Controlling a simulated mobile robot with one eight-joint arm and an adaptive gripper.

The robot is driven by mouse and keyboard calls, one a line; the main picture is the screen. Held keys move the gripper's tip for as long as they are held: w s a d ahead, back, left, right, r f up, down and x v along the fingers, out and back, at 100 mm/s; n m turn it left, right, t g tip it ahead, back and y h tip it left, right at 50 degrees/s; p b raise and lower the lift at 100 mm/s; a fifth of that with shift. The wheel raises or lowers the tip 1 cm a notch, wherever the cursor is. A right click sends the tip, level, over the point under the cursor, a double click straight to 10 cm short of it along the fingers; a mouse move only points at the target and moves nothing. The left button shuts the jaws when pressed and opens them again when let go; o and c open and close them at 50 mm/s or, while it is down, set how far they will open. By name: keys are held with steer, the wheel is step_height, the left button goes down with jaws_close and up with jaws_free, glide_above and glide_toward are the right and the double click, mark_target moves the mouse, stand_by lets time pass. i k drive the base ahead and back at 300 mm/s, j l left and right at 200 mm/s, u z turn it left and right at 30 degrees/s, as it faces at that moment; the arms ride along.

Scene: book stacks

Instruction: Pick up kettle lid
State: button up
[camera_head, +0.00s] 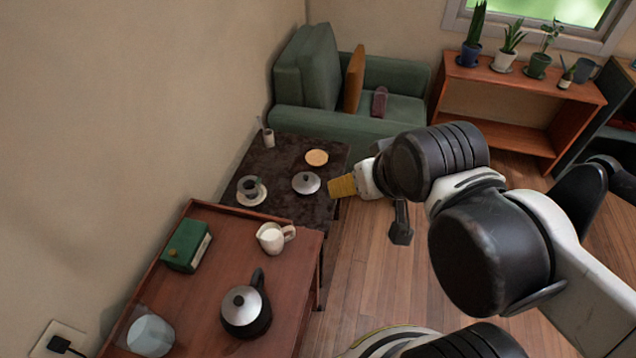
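A round silver lid (306,183) with a dark knob lies on the dark stone-topped table (290,150). A black kettle (247,312) stands on the brown wooden table in front, with a silver lid (241,304) with a dark knob on its top. My gripper (343,186) shows a yellow end just right of the lid on the dark table, over that table's right edge. A small gap shows between them in this view. The rest of the gripper is hidden by my arm, and its opening cannot be made out.
A saucer with a cup (251,190), a yellowish disc (317,157) and a small holder (268,138) share the dark table. The wooden table (235,230) holds a white jug (273,237), a green box (186,245) and a translucent bowl (150,336). A green sofa (345,115) stands behind.

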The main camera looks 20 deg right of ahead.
mark_target(306, 182)
steer(key=u, duration=0.5)
steer(key=k+u, duration=0.1)
steer(key=u, duration=0.9)
steer(key=k+j+u, duration=0.1)
steer(key=u, duration=0.4)
steer(key=j+u, duration=0.1)
steer(key=u, duration=0.4)
steer(key=z, duration=2.5)
steer(key=i+l+u, duration=0.15)
steer(key=u, duration=0.25)
steer(key=i+l+u, duration=0.2)
steer(key=i+u, duration=0.25)
steer(key=i+l+u, duration=0.1)
steer(key=l+u, duration=0.3)
steer(key=j, duration=0.1)
